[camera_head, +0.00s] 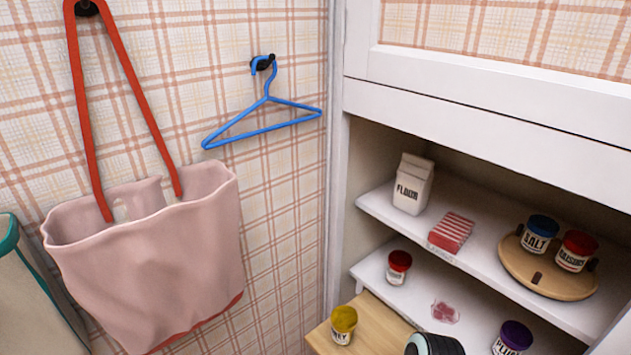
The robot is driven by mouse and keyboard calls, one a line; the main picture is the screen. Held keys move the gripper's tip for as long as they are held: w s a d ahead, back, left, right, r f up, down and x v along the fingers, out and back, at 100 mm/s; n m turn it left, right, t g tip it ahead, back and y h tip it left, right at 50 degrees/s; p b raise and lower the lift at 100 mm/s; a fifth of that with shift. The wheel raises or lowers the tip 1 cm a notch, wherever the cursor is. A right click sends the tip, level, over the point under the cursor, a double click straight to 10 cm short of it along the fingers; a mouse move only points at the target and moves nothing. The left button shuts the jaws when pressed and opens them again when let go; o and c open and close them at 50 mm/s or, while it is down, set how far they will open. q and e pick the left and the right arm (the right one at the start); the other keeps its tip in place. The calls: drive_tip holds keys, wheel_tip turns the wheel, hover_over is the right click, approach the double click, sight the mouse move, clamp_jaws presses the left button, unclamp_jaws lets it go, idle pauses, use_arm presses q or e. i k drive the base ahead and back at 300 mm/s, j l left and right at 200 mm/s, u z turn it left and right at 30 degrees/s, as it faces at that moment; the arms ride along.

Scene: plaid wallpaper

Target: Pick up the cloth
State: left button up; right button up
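No plainly recognisable cloth shows. A red and white striped flat block (451,232) lies on the upper cupboard shelf, and I cannot tell whether it is a folded cloth or a packet. A small crumpled pinkish-red thing (445,311) lies on the lower shelf, too small to identify. A pink fabric bag (150,255) with red straps hangs on the wall at left. Neither of my grippers can be made out in this view.
A blue hanger (265,105) hangs on the wall. The upper shelf (385,205) holds a flour carton (412,184) and a round wooden tray (530,273) with salt and raisins jars. A red-lidded jar (398,267), yellow jar (343,325) and purple-lidded jar (513,337) stand lower.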

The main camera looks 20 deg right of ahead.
sight(451, 233)
drive_tip(key=k+j+z, duration=0.1)
drive_tip(key=z, duration=0.65)
drive_tip(key=i+z, duration=0.1)
drive_tip(key=z, duration=0.25)
drive_tip(key=i+j+z, duration=0.1)
drive_tip(key=z, duration=0.2)
drive_tip(key=i+z, duration=0.1)
drive_tip(key=z, duration=0.25)
